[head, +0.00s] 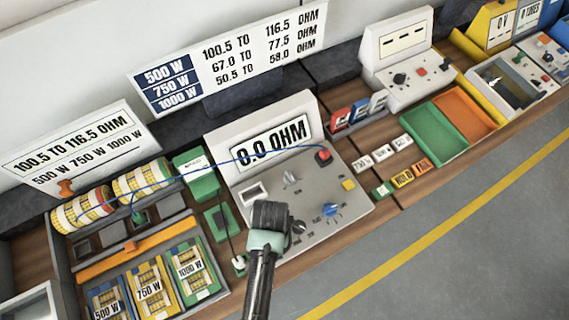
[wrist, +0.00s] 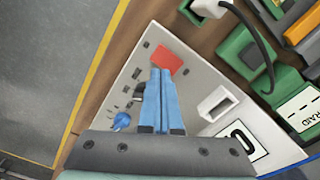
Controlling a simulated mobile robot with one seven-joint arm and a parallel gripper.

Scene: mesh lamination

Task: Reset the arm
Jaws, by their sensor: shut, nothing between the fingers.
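My gripper (wrist: 160,72) is shut and empty, its two blue fingers side by side in the wrist view. The fingers reach over the grey panel of the ohm meter, with their tips by a red square (wrist: 168,62) on it; I cannot tell whether they touch. In the head view my dark wrist (head: 270,216) is over the lower left of the meter (head: 335,205), and the fingers are hidden. The meter display (head: 270,142) reads 0.0 OHM. A blue knob (head: 331,211) sits on the panel, right of my wrist.
A tray with 500 W, 750 W and 1000 W cards (head: 150,288) lies left of my arm. A blue wire (head: 235,158) runs from the coils (head: 143,178) to a red terminal (head: 323,155). Green and orange bins (head: 433,133) stand right. The floor (head: 450,240) in front is clear.

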